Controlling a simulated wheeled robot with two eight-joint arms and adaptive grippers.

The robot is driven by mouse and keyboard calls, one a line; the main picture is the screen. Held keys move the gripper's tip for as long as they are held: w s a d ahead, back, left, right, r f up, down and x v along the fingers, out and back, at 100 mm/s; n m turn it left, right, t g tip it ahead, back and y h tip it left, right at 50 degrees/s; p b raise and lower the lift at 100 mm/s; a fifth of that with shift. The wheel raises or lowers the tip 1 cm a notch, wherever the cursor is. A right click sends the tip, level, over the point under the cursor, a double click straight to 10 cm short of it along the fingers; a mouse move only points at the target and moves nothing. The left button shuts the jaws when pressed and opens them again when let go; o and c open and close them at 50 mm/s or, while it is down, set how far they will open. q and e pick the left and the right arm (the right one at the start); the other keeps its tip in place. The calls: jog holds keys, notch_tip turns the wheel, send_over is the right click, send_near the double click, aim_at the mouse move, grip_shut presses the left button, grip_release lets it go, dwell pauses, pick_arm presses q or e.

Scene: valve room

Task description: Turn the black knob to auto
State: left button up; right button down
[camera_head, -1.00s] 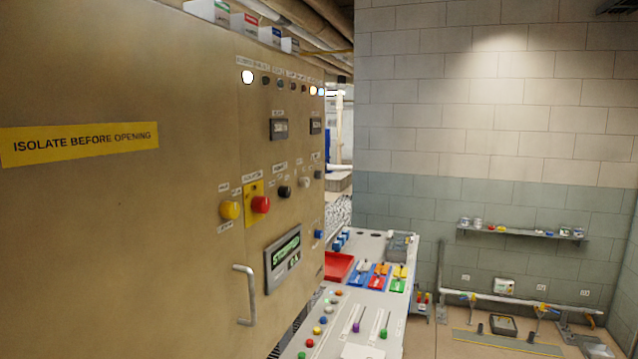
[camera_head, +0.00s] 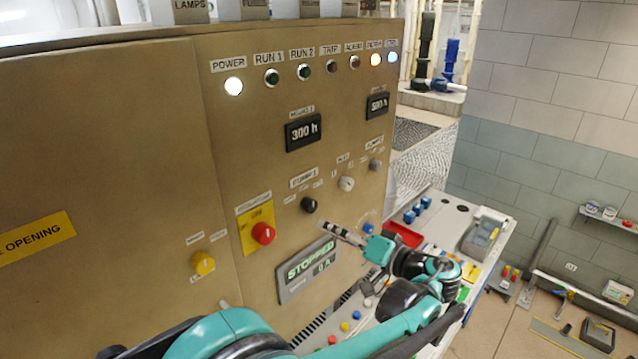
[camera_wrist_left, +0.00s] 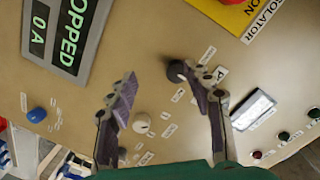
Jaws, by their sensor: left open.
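My left gripper (camera_head: 342,234) is in front of the panel, right of and below the knob in the head view. In the left wrist view my left gripper (camera_wrist_left: 154,78) is open with nothing between its fingers. The knob's pointer and small position labels are too small to read.
The STOPPED display (camera_head: 308,270) is below. A bench with a red tray (camera_head: 403,234) stands to the right.

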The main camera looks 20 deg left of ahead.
aim_at(314, 207)
pick_arm(q)
jog(key=shift+n+y, duration=0.5)
jog(key=shift+y, duration=0.1)
jog(key=a+r, duration=0.1)
jog(key=w+a+r+p, duration=0.1)
jog(key=a, duration=0.1)
jog(key=w+a, duration=0.1)
jog(key=a, duration=0.1)
jog(key=shift+w+a+r+p, duration=0.2)
jog(key=shift+w+r+p, duration=0.1)
jog(key=shift+r, duration=0.1)
jog(key=shift+w+a, duration=0.15)
jog(key=shift+a, duration=0.15)
pick_arm(e)
notch_tip(314, 207, up, 3)
jog(key=shift+s+a+f, duration=0.1)
jog(key=shift+s+f, duration=0.05)
jog(key=shift+f, duration=0.05)
pick_arm(q)
jog(key=c, duration=1.2)
